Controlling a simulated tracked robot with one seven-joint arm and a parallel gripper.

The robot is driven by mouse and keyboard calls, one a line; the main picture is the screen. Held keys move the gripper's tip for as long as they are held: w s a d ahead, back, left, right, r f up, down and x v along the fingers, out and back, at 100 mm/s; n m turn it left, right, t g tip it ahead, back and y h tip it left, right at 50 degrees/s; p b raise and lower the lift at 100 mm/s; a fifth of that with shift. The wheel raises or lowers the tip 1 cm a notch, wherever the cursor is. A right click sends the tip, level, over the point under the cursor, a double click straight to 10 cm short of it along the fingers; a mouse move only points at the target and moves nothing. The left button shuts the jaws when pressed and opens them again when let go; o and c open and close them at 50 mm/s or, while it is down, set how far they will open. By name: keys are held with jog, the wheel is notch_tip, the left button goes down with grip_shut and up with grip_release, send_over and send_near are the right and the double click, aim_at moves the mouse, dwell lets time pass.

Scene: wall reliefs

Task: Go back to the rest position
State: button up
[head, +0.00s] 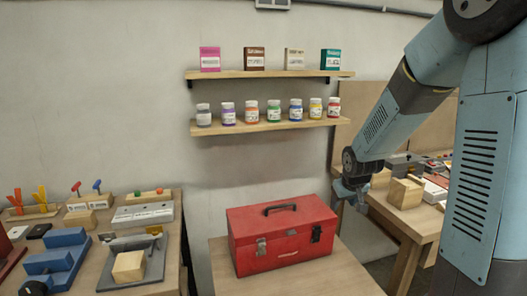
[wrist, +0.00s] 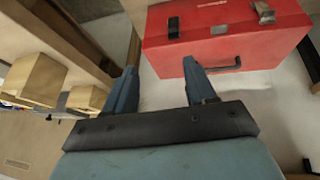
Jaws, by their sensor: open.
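My gripper (head: 350,196) hangs at the end of my arm, to the right of the red toolbox (head: 282,235) in the head view. In the wrist view my gripper (wrist: 160,92) has its two blue-grey fingers apart with nothing between them. The red toolbox (wrist: 226,32) lies beyond the fingertips there, with its handle and latches showing. The gripper appears apart from it.
The toolbox stands on a wooden table (head: 350,275). Two wall shelves (head: 262,127) hold several jars and boxes. A left bench (head: 172,262) carries blue blocks and tools. A right bench (head: 415,222) with wooden blocks (head: 404,192) stands close to my gripper.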

jog(key=s+a+r+m, duration=0.1)
jog(key=s+r, duration=0.8)
jog(key=s, duration=0.5)
jog(key=s+a+r+m, duration=0.1)
jog(key=s+r, duration=0.8)
jog(key=s, duration=0.5)
jog(key=shift+s+a, duration=0.1)
